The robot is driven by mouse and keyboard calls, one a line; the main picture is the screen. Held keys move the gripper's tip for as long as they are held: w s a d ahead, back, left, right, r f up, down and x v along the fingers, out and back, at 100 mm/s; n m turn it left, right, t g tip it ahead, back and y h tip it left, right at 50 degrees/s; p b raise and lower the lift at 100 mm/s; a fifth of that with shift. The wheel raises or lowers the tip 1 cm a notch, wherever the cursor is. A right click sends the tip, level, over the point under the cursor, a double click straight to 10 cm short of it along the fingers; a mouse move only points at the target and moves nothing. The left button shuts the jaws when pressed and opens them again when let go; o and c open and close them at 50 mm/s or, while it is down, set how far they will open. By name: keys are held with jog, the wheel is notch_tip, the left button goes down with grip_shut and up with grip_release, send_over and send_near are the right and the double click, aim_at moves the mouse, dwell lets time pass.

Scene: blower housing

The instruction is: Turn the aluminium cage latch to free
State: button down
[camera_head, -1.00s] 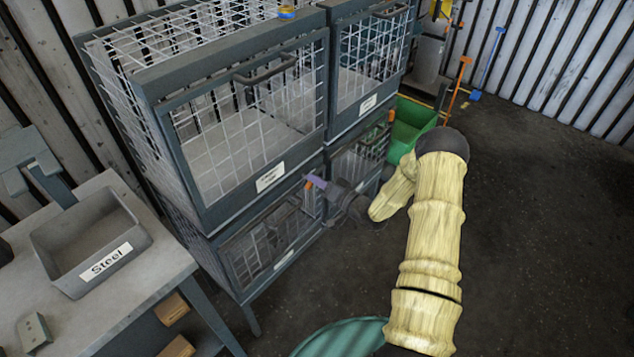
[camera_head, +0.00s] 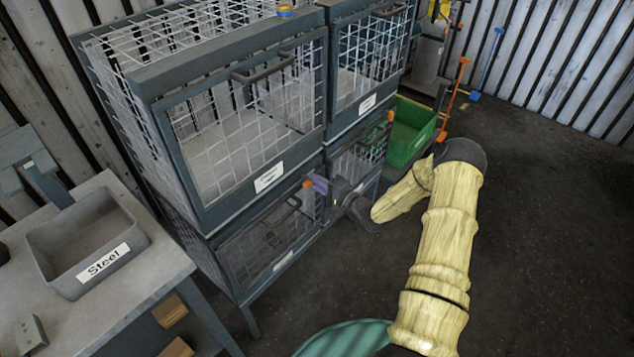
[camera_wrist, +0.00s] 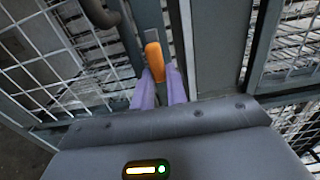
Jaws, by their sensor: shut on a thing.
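An orange cage latch (camera_wrist: 154,60) sits on the grey door post, between the purple fingers of my gripper (camera_wrist: 160,88). It stands nearly upright in the wrist view, leaning slightly. In the head view the latch (camera_head: 308,184) is a small orange spot at the upper right corner of the lower left cage (camera_head: 268,240). My gripper (camera_head: 319,184) reaches it from the right and is shut on it. The cage door is closed. The label (camera_head: 283,260) on this cage is too small to read.
Another orange latch (camera_head: 390,116) sits on the lower right cage. A green bin (camera_head: 410,135) stands beyond it. A grey bin marked Steel (camera_head: 87,240) is on the bench at left. Dark floor (camera_head: 550,220) is open at right.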

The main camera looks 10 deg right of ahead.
jog(key=shift+d+f, duration=0.1)
dwell(0.3)
jog(key=c, duration=1.4)
grip_release()
jog(key=b+v, duration=0.1)
jog(key=v, duration=1.6)
jog(key=shift+s, duration=0.15)
